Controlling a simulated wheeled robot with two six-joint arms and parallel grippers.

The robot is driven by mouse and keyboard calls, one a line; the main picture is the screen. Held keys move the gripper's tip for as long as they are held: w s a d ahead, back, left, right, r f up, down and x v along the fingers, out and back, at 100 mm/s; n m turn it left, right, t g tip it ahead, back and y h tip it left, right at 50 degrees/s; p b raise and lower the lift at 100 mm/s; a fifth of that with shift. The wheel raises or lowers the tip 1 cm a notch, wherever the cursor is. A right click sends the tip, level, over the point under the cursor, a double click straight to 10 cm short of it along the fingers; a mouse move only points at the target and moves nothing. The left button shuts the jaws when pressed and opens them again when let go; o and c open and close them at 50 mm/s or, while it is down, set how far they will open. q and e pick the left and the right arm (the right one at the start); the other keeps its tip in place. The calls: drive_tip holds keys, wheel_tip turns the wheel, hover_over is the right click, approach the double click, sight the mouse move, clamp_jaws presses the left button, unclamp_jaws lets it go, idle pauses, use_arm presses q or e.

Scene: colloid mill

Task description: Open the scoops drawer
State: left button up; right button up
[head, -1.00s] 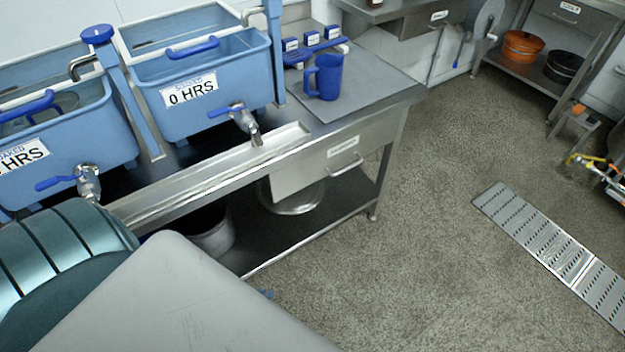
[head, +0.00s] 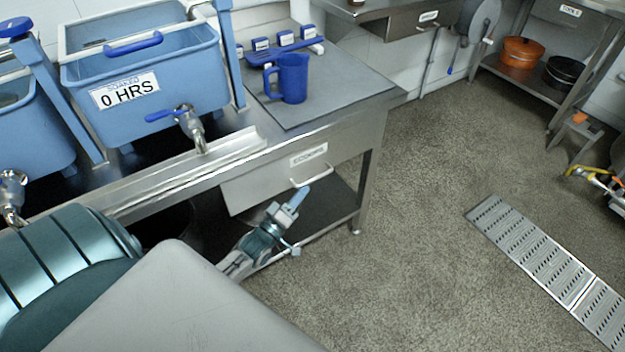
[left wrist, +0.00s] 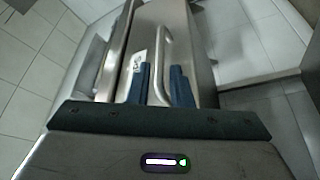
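The scoops drawer (head: 262,186) is a steel drawer with a white label, under the top of the steel bench. Its front looks flush with the bench, so it appears shut. Its bar handle (head: 315,175) is at the right part of the front. My left gripper (head: 295,200) is just below and in front of the handle. In the left wrist view the two blue fingers of my left gripper (left wrist: 161,75) are apart, and the handle (left wrist: 166,45) shows between and beyond them. I cannot tell whether they touch it. My right gripper is not in view.
A blue jug (head: 292,80) stands on the grey mat (head: 340,92) on the bench. Blue tubs (head: 150,75) with taps stand to its left. A lower shelf (head: 335,205) lies under the drawer. The floor right of the bench is open, with a metal drain grate (head: 545,262).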

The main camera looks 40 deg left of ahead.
sight(312, 179)
use_arm(q)
drive_tip(key=x, duration=0.6)
drive_tip(key=shift+s, duration=0.1)
clamp_jaws()
